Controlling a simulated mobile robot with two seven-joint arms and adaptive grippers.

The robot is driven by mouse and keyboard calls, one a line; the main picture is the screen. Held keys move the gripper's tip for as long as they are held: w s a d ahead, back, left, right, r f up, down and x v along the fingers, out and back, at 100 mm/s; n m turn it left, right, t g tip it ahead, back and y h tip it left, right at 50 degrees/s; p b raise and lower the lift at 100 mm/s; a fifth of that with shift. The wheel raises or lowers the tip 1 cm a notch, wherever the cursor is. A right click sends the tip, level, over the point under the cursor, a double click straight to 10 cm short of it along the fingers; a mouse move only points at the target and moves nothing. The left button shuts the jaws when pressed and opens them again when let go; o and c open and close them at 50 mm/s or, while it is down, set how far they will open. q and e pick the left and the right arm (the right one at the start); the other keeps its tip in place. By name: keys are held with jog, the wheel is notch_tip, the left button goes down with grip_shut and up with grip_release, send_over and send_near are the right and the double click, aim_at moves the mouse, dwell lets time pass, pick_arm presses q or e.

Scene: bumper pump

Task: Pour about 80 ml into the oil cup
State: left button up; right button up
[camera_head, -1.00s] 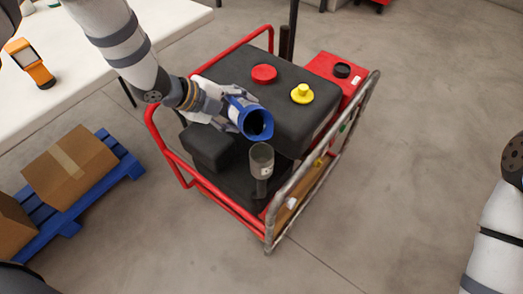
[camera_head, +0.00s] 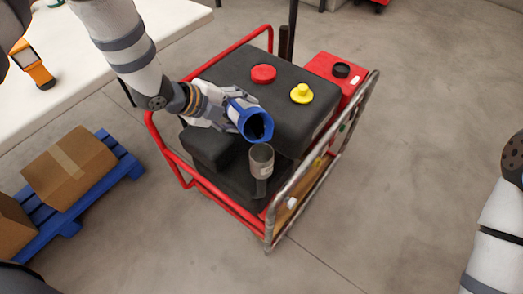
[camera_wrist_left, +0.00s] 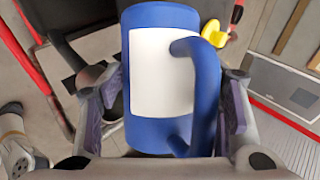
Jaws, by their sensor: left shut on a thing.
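A blue jug (camera_head: 240,114) with a white label is in my left gripper (camera_head: 228,108), tilted with its dark open mouth facing down to the right. The oil cup (camera_head: 261,167), a small grey cup on a narrow stem, stands upright on the pump frame just below the jug's mouth. No stream of liquid can be made out, and the cup's level is unclear. In the left wrist view the jug (camera_wrist_left: 160,75) sits between the fingers of my left gripper (camera_wrist_left: 172,105), its handle on the right. My right gripper is out of view.
The pump has a black body (camera_head: 225,75) with a red cap (camera_head: 263,73) and a yellow cap (camera_head: 301,93), inside a red tube frame (camera_head: 166,150). A grey rail (camera_head: 290,190) runs close beside the cup. A white table (camera_head: 110,60) and a cardboard box (camera_head: 68,167) on a blue pallet (camera_head: 128,172) are left.

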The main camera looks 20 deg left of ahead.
pick_arm(q)
jog(key=shift+s+d+t, duration=0.1)
jog(key=shift+t, duration=0.2)
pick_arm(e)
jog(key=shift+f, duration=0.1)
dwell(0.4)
pick_arm(q)
jog(key=shift+s+a+f+m+y, duration=0.1)
jog(key=shift+s+a+m+y, duration=0.15)
jog(key=shift+a+y, duration=0.2)
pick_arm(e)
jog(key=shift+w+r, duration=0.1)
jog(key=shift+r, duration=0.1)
pick_arm(q)
jog(key=shift+s+d+f+m+t, duration=0.15)
jog(key=shift+m+t, duration=0.1)
jog(key=shift+t, duration=0.25)
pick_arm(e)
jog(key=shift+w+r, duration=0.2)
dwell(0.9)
pick_arm(q)
jog(key=shift+y+p, duration=0.25)
jog(key=shift+p, duration=0.1)
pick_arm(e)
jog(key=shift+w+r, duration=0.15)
